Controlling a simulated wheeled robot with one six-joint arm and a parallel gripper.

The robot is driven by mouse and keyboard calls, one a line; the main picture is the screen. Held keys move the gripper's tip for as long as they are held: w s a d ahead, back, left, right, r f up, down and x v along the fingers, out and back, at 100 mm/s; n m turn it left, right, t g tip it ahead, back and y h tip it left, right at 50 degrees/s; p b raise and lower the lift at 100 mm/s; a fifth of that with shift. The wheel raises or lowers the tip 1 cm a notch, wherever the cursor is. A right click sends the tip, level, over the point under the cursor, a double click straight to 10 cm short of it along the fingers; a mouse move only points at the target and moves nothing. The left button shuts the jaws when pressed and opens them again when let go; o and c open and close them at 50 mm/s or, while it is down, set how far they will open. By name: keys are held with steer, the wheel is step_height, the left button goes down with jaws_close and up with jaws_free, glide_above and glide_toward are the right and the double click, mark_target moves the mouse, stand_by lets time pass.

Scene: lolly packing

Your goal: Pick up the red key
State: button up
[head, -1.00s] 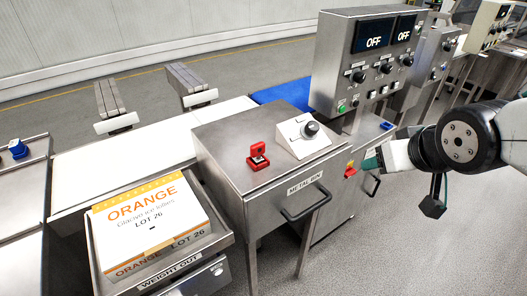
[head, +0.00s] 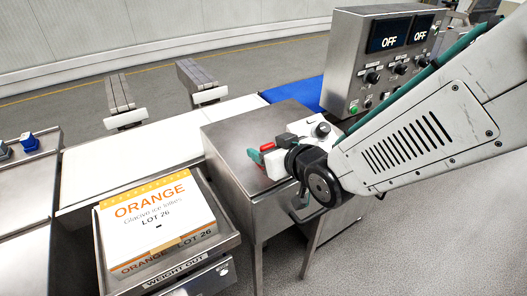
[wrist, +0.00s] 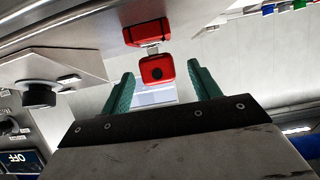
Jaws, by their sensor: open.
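The red key (wrist: 157,70), a red block with a dark round spot, shows in the wrist view between the fingers of my gripper (wrist: 160,78). A pale metallic piece joins it to a red holder (wrist: 147,32) above it in the picture. My gripper is open, with a gap showing on each side of the key; I see no contact. In the head view my gripper (head: 262,154) is over the top of the steel cabinet (head: 232,132). A bit of red (head: 267,147) shows at the fingers there; the rest is hidden by the gripper and arm.
A white control box with a black knob (head: 321,129) stands close beside the gripper; the knob (wrist: 38,94) shows at left in the wrist view. A steel panel (head: 343,70) with OFF displays stands behind. An orange-labelled carton (head: 158,240) sits at the front left.

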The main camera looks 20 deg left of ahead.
steer(key=shift+w+a+f, duration=0.25)
steer(key=shift+w+a, duration=0.15)
steer(key=shift+w, duration=0.05)
steer(key=c, duration=1.1)
steer(key=shift+r, duration=0.15)
